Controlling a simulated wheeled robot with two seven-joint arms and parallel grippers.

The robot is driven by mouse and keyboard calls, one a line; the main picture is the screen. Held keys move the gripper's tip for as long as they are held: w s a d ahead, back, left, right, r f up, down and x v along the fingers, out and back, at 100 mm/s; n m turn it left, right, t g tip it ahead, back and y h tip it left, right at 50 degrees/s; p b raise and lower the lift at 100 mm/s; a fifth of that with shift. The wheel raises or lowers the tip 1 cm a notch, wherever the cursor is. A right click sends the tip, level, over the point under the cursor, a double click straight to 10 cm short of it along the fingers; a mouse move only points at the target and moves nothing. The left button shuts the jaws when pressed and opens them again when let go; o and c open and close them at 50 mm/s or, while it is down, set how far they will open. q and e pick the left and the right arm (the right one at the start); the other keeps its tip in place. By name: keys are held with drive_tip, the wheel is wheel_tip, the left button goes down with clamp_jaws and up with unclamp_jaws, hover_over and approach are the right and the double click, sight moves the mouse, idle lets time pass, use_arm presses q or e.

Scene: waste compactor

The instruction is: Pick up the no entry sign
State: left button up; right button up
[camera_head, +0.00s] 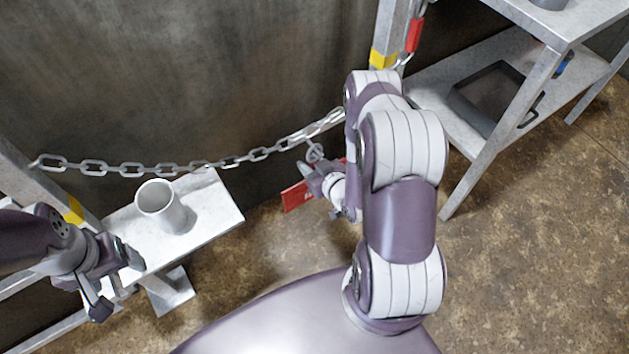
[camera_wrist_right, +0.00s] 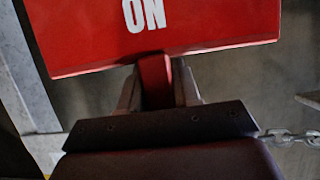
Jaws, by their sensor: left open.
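The no entry sign is a red board (camera_head: 297,197) below the chain in the head view, partly hidden by my right gripper and arm. In the right wrist view the red sign (camera_wrist_right: 205,28) fills the top, with white letters "ON" visible. A narrow red part of it runs down between the fingers. My right gripper (camera_wrist_right: 158,88) has a finger on each side of this red part and looks shut on it. In the head view my right gripper (camera_head: 312,172) is just under the chain.
A metal chain (camera_head: 200,165) hangs across the dark wall. A white cup (camera_head: 163,207) stands on a light metal bench (camera_head: 222,212) at left. A metal shelf (camera_head: 440,110) with a dark tray (camera_head: 492,97) stands at right. The brown floor is clear at lower right.

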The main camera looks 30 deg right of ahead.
clamp_jaws()
drive_tip(key=shift+r, duration=0.1)
drive_tip(key=s+d+r+p, duration=0.1)
drive_tip(key=s+p, duration=0.4)
drive_tip(key=s, duration=1.3)
drive_tip(key=shift+d+r, duration=0.15)
drive_tip(key=shift+r, duration=0.05)
